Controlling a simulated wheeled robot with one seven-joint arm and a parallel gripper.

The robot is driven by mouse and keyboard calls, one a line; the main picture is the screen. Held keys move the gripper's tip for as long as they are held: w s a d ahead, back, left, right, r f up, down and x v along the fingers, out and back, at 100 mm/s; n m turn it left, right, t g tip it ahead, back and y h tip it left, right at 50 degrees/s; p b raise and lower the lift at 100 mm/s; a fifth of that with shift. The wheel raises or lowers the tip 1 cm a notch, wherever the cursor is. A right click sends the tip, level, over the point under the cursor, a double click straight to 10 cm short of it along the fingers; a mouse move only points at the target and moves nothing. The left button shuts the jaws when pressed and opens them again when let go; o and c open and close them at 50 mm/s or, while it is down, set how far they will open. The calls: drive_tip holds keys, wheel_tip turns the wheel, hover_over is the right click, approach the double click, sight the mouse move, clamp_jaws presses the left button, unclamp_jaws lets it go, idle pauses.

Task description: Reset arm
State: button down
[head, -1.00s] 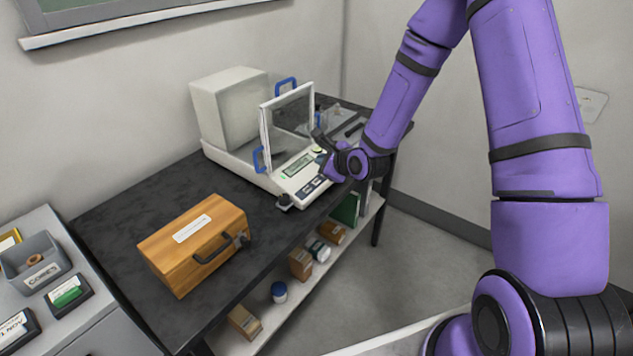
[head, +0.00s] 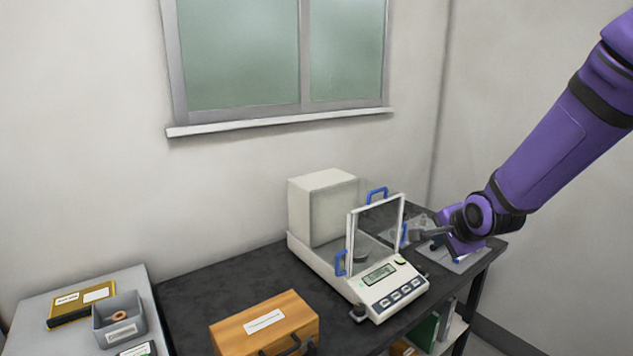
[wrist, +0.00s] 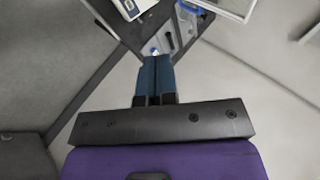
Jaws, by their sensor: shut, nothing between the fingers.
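My gripper (head: 412,236) is at the right of the balance in the head view, its dark fingers pointing left toward the glass door side. In the wrist view my gripper (wrist: 155,58) shows two blue fingers pressed together with nothing between them. The white balance (head: 372,290) stands on the dark table with its blue-handled glass panel (head: 378,232) raised at the front. I cannot tell from the head view whether the fingers touch the balance; they look apart from it.
A wooden case (head: 262,330) lies at the front of the dark table (head: 215,285). A grey side cabinet (head: 75,325) at left holds a grey bin (head: 118,318) and a yellow box (head: 80,302). A window (head: 280,55) is in the wall behind. Open floor lies at right.

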drive_tip(key=s+d+r+n+g, duration=0.1)
drive_tip(key=s+r+n, duration=0.3)
drive_tip(key=s, duration=0.6)
drive_tip(key=s+d+r+n+g, duration=0.1)
drive_tip(key=s+r+n, duration=0.4)
drive_tip(key=s, duration=0.5)
drive_tip(key=s+d+r+n+g+h, duration=0.1)
drive_tip(key=s+r+n, duration=0.3)
drive_tip(key=s, duration=0.5)
wheel_tip(320, 180, up, 3)
drive_tip(key=shift+s+f+n+g, duration=0.1)
drive_tip(key=shift+s+n+g, duration=0.2)
drive_tip(key=shift+s+g, duration=0.1)
